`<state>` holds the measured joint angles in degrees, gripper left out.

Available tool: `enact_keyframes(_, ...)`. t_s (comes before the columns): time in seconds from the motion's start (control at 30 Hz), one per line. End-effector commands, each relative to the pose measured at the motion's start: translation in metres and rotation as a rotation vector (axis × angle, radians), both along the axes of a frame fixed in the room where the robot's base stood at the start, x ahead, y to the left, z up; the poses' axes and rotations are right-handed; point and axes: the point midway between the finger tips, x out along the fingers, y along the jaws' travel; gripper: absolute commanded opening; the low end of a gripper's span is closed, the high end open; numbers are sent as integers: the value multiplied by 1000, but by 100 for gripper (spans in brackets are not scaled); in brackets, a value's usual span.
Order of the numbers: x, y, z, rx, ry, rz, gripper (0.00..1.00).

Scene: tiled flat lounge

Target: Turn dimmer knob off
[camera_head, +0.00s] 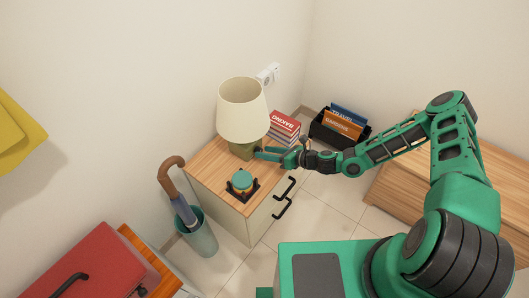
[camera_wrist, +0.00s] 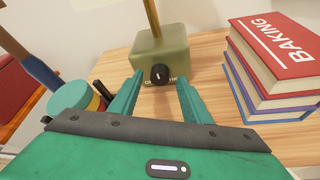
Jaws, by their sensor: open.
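The dimmer knob (camera_wrist: 159,74) is black and round with a light pointer mark. In the wrist view it sits on the front face of the lamp's olive-green base (camera_wrist: 165,46), with partly covered lettering below it. My gripper (camera_wrist: 160,84) is open and empty. Its two green fingers point at the base, one either side of the knob in the picture; I cannot tell if they touch it. In the head view the lamp (camera_head: 242,110) has a cream shade, and my gripper (camera_head: 264,153) is at the right side of its base, hiding the knob.
The lamp stands on a wooden-topped cabinet (camera_head: 211,169). Stacked books (camera_head: 284,125) stand close on the right of the base. A green-lidded jar (camera_head: 242,180) in a dark holder is at the cabinet's front. An umbrella bin (camera_head: 201,238) stands left; a wall outlet (camera_head: 267,76) is behind.

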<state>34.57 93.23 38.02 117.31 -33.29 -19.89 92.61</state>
Motion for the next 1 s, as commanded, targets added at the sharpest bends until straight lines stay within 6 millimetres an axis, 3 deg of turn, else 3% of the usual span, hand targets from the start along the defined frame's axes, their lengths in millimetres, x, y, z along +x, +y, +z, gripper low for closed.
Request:
enact_keyframes(0.2,8,13,-6,1,-1,0,43)
enact_keyframes(0.5,9,15,-6,0,0,0,43)
enact_keyframes(0.7,9,15,-7,0,0,0,2)
enact_keyframes(0.77,9,8,-7,-1,0,-2,2)
enact_keyframes(1.0,8,15,-7,-17,-21,2,2)
